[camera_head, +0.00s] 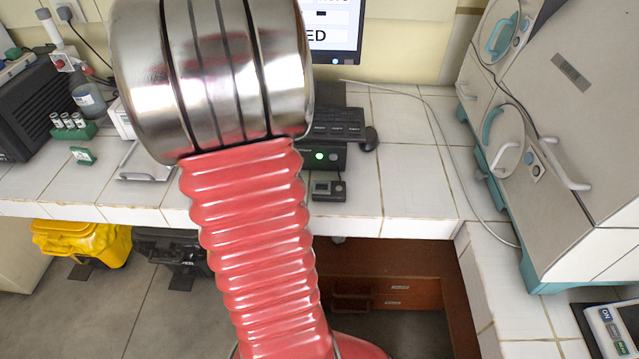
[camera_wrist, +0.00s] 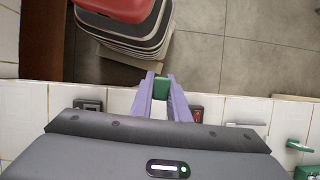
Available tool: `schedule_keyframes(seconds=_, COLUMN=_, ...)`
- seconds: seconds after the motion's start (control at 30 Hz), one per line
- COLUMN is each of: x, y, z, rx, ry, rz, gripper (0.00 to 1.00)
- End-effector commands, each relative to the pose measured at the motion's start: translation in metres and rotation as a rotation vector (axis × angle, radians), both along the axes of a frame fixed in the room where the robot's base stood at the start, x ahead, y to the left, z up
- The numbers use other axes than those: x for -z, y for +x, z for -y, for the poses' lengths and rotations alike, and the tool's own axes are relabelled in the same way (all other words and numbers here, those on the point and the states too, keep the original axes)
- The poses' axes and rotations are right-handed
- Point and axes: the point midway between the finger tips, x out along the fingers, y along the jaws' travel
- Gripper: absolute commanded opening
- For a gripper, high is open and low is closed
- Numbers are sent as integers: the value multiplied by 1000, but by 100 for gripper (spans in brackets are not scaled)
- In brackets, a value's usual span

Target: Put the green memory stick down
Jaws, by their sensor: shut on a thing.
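My gripper (camera_wrist: 162,80) shows in the wrist view, its two lilac fingers shut on the green memory stick (camera_wrist: 161,90). Only a small green block of the stick shows between the fingertips. In the picture it lies across the front edge of the white tiled bench (camera_wrist: 120,98); I cannot tell its height above the tiles. In the head view my red bellows arm and metal rings fill the middle and hide the gripper and the stick.
A small red item (camera_wrist: 197,113) lies right of the fingers. Incubators (camera_head: 560,110) stand right. Bare tiles lie right of the device.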

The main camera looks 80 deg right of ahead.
Motion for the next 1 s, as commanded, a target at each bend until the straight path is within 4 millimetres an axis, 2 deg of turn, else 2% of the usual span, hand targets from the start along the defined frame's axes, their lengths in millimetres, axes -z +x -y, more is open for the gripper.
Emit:
schedule_keyframes(seconds=0.3, x=21, y=-40, z=42, rx=-412, ry=1, rz=-2, gripper=0)
schedule_keyframes(seconds=1.0, x=54, y=-140, z=125, rx=-1369, ry=1, rz=-1, gripper=0)
